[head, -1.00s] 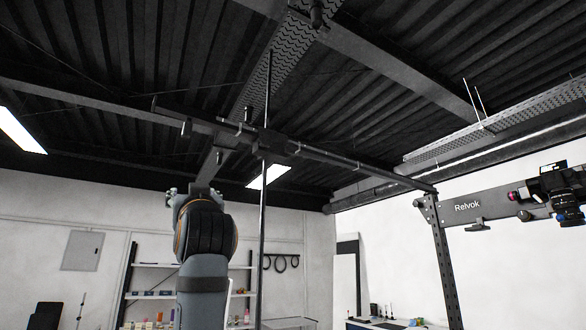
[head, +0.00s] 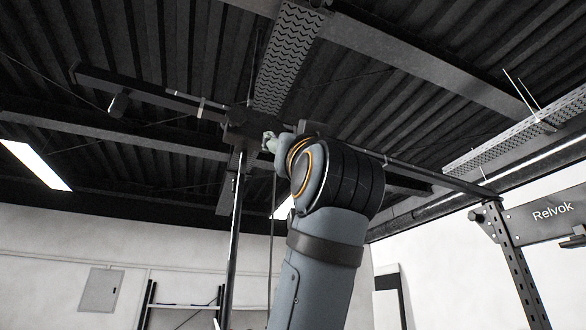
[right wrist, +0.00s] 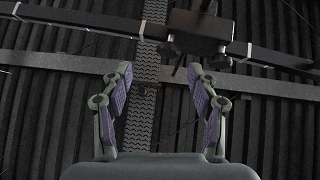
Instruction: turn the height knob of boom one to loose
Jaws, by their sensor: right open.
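A dark boom (head: 155,92) runs across under the ceiling, with a dark clamp block (head: 238,126) on an upright pole (head: 234,225). In the right wrist view the block (right wrist: 200,32) is above and slightly right of my right gripper (right wrist: 158,72), whose fingers are apart with nothing between them. A small dark knob-like part (right wrist: 168,48) sticks out at the block's lower left; I cannot tell if it is the height knob or how it is set. In the head view my right gripper (head: 270,142) is beside the block, mostly hidden by my arm. My left gripper is not in view.
A steel post with a bracket marked Relvok (head: 552,212) stands at the right. A perforated tray (head: 288,55) and beams hang overhead. A grey wall panel (head: 99,290) is at the lower left. A second thin upright runs close to the pole.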

